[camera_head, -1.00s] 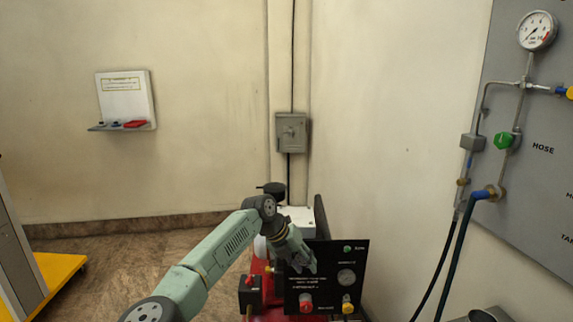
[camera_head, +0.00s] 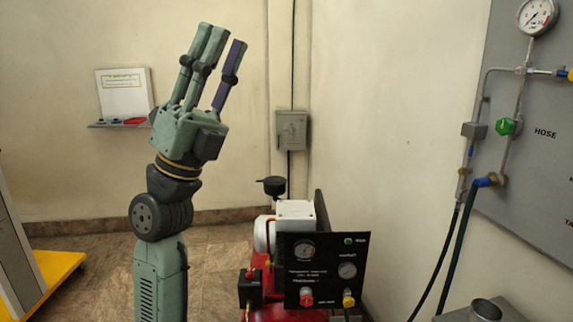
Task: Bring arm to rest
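My arm stands upright left of the middle, its green links rising from the bottom edge. My gripper (camera_head: 222,38) is at the top of it with the fingers pointing up and slightly right. There is a gap between the two green fingers and the dark finger, and nothing is between them. It is in front of the back wall, apart from everything else as far as this view shows. The lower part of my arm is cut off by the bottom edge.
A red compressor (camera_head: 282,312) with a black gauge panel (camera_head: 325,265) stands right of my arm. A grey hose panel (camera_head: 535,160) is at right, a yellow platform (camera_head: 62,272) at left. A grey box (camera_head: 291,130) hangs on the back wall.

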